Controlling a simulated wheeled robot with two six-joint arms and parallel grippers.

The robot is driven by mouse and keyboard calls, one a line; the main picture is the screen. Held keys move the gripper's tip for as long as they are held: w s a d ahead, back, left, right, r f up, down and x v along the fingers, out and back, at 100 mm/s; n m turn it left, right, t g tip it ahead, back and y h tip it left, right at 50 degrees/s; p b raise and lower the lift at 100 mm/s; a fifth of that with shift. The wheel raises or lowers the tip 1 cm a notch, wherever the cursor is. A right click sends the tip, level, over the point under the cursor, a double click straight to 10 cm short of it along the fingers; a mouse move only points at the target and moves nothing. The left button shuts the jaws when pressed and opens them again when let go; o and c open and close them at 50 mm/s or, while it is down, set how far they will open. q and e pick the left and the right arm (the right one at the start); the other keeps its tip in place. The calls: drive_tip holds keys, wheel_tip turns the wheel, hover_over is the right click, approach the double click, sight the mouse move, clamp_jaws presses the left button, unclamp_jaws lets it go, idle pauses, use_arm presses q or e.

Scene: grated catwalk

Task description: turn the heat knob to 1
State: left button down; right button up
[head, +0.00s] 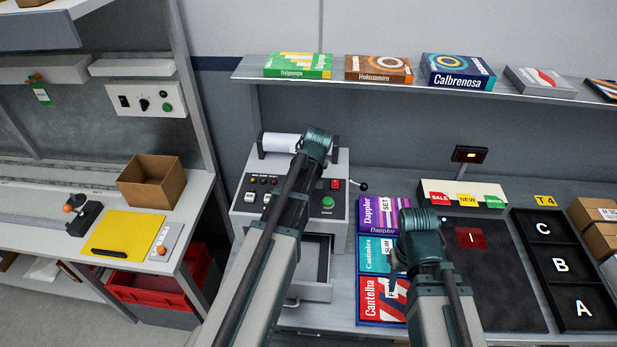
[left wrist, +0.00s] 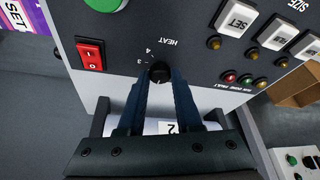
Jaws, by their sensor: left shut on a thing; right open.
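The heat knob (left wrist: 160,72) is a small black round knob on the dark panel of a grey machine (head: 240,205). In the left wrist view the label HEAT and the digits 3 and 4 show beside it; other marks are hidden or unclear. My left gripper (left wrist: 160,86) is shut on the knob, with one dark blue finger on each side. In the head view my left arm covers the knob and that gripper. My right gripper (head: 397,262) is open, over the stacked boxes right of the machine, partly hidden by its own wrist.
A red rocker switch (left wrist: 90,53) and a green button (left wrist: 105,4) sit near the knob. Boxes (head: 378,213), a dark mat (head: 500,290) and a lettered tray (head: 562,265) occupy the bench at right.

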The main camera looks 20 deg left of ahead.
use_arm(q)
drive_tip(key=shift+n, duration=0.4)
drive_tip(key=c, duration=0.6)
unclamp_jaws()
drive_tip(key=shift+r, duration=0.15)
drive_tip(key=p+v, duration=1.2)
drive_tip(key=v, duration=0.1)
drive_tip(key=shift+d+r+p, duration=0.15)
drive_tip(key=shift+r+p, duration=0.1)
drive_tip(key=shift+p, duration=0.15)
